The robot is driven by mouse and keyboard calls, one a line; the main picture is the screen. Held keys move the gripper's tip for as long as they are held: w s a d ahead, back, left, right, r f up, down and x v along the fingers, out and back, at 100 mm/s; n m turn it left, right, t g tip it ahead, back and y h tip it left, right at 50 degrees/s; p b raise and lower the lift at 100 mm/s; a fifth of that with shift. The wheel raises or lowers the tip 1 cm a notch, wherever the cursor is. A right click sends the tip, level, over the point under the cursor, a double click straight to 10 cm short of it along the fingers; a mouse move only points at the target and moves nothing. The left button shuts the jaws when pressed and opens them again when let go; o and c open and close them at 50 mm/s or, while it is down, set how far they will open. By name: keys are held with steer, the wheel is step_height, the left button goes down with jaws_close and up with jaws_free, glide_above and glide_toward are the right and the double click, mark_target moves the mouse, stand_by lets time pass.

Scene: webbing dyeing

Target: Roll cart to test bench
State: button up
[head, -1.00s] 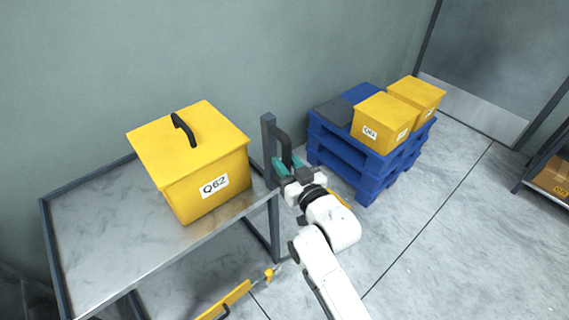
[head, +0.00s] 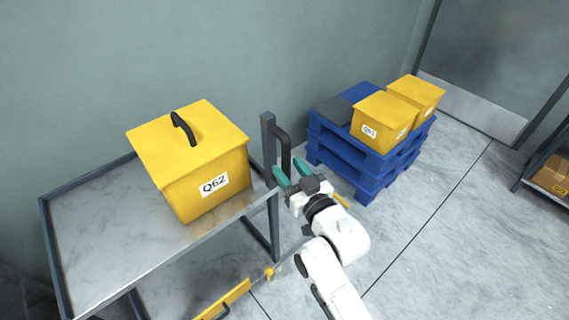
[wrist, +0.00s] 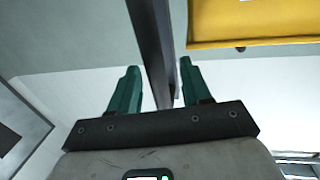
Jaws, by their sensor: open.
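The cart (head: 120,225) has a bare metal top and a dark frame, and stands at the left in the head view. A yellow box marked Q62 (head: 190,160) with a black handle sits on it. A dark post with a black pull handle (head: 286,150) rises at the cart's right end. I cannot pick out a test bench.
Blue stacked pallets (head: 370,170) against the wall hold two yellow boxes (head: 385,120) and a dark slab (head: 335,110). A yellow part (head: 228,297) shows low by the cart. A shelf with a box (head: 552,175) stands at far right. Grey floor (head: 430,240) is clear between.

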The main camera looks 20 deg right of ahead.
steer(key=s, duration=0.7)
steer(key=shift+s+d, duration=0.35)
steer(key=shift+s, duration=0.05)
